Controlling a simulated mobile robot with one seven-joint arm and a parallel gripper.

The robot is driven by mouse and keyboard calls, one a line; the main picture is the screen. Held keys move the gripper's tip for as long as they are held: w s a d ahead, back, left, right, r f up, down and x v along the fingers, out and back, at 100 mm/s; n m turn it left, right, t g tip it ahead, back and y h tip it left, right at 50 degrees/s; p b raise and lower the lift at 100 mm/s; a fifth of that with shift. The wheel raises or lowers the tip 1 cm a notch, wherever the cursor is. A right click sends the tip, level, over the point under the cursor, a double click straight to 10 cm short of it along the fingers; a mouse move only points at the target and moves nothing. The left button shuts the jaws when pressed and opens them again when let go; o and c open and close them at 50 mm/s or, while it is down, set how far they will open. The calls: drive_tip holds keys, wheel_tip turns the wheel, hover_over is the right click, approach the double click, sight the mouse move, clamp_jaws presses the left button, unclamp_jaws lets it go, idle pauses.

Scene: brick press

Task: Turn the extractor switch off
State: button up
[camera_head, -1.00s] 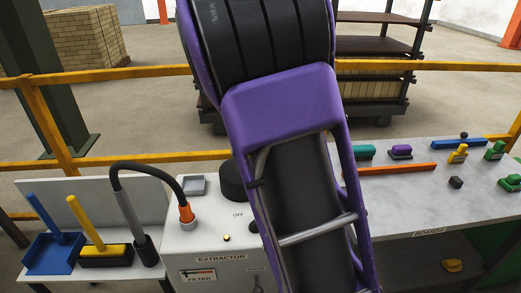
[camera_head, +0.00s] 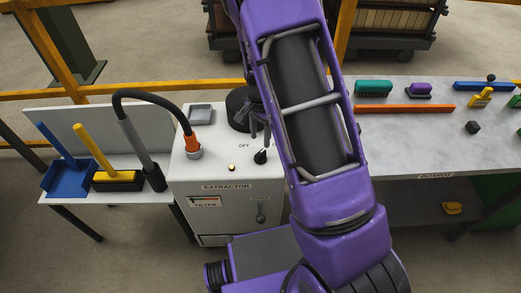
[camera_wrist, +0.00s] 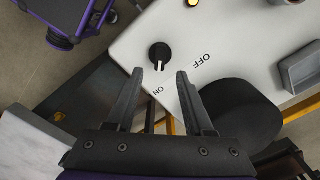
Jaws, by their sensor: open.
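The extractor switch is a round black knob (camera_wrist: 160,55) with a white pointer line, on the white top of the extractor box (camera_head: 226,186). In the wrist view the pointer faces the ON label (camera_wrist: 157,91); the OFF label (camera_wrist: 201,62) is off to the right. The knob also shows in the head view (camera_head: 260,157). My gripper (camera_wrist: 160,75) is open and empty, its fingers pointing toward the knob, with the knob just beyond the gap between the tips. In the head view my gripper (camera_head: 260,133) is above and behind the knob, partly hidden by my arm.
A yellow lamp (camera_head: 231,168) sits near the knob. A bench (camera_head: 410,145) with tools is at right.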

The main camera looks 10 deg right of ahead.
sight(260, 153)
wheel_tip(260, 153, down, 7)
idle(0.3)
clamp_jaws()
idle(0.3)
